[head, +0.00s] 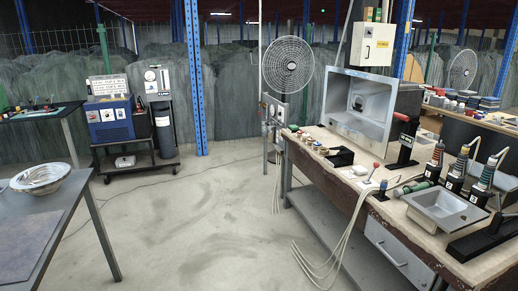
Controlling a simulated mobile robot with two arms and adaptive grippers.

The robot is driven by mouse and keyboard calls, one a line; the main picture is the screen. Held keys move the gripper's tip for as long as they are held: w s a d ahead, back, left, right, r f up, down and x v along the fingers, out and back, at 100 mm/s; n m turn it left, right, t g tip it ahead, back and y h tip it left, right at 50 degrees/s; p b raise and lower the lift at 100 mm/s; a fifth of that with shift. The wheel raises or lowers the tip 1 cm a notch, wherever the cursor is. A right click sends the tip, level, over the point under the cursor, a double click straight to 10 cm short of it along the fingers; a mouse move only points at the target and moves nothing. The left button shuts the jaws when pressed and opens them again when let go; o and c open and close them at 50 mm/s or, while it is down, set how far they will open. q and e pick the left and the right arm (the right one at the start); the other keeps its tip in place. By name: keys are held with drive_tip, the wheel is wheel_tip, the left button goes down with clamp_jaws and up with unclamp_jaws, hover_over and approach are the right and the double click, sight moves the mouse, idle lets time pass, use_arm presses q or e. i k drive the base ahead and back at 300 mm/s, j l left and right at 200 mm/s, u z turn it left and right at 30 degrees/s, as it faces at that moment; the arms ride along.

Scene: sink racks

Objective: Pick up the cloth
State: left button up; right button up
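A flat grey-blue sheet (25,243), which may be the cloth, lies on the table at the lower left and is cut off by the picture's left edge. I cannot tell for certain that it is cloth. Neither of my grippers shows in the head view.
A metal bowl (40,178) sits on the left grey table (85,195), behind the sheet. A cluttered workbench (330,160) with a metal basin (445,208) runs along the right. A fan (287,65) and a wheeled cart (140,168) stand farther back. The floor (200,215) between is mostly clear, with cables.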

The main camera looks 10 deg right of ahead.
sight(360, 171)
drive_tip(key=i+z, duration=0.25)
drive_tip(key=i, duration=0.2)
drive_tip(key=i+j+z, duration=0.1)
drive_tip(key=i+z, duration=0.15)
drive_tip(key=i, duration=0.25)
drive_tip(key=i+j+z, duration=0.3)
drive_tip(key=i, duration=0.15)
drive_tip(key=i+j+z, duration=0.25)
drive_tip(key=i, duration=0.2)
